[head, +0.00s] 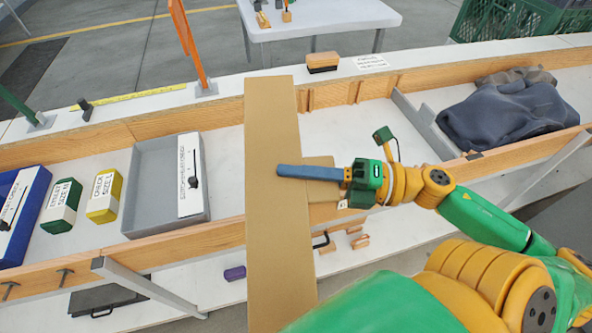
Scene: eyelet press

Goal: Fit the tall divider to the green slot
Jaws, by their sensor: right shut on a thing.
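The tall divider (268,225) is a long tan board, standing out across the wooden trough from its back rail to below its front rail. A tan tab juts from its right side. My right gripper (308,173) is at this right side, shut on the divider, with a blue finger lying across its face. A green post (18,108) on a grey foot stands at the back left, but I cannot make out a green slot. My left gripper is not in view.
The trough's front rail (190,231) is wooden. Left of the divider are a grey tray (140,205), yellow box (104,197), green box (61,206) and blue bin (22,215). An orange post (192,50) stands behind. Right are a grey partition (422,122) and dark cloth (510,112).

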